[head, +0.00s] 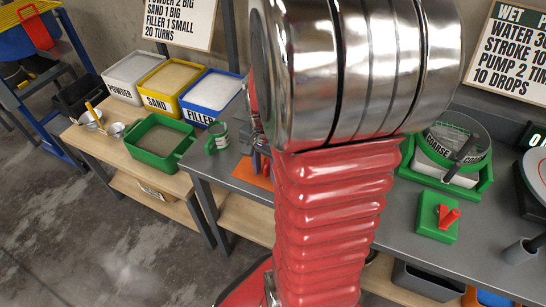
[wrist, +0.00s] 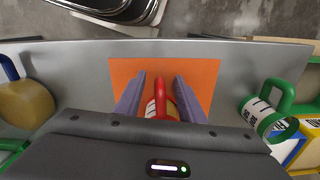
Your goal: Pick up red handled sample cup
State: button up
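The red handled sample cup (wrist: 160,104) stands on an orange mat (wrist: 206,76) in the wrist view, with its red handle pointing away from my gripper's body. My gripper (wrist: 158,82) is open, with one grey-purple finger on each side of the cup's handle. Gaps show between the fingers and the handle. The lower part of the cup is hidden by the gripper's body. In the head view, my arm hides the cup, and only part of the gripper and the orange mat (head: 250,176) shows.
The grey bench (wrist: 85,70) is clear close around the mat.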

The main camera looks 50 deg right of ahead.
grip_shut()
dwell(0.4)
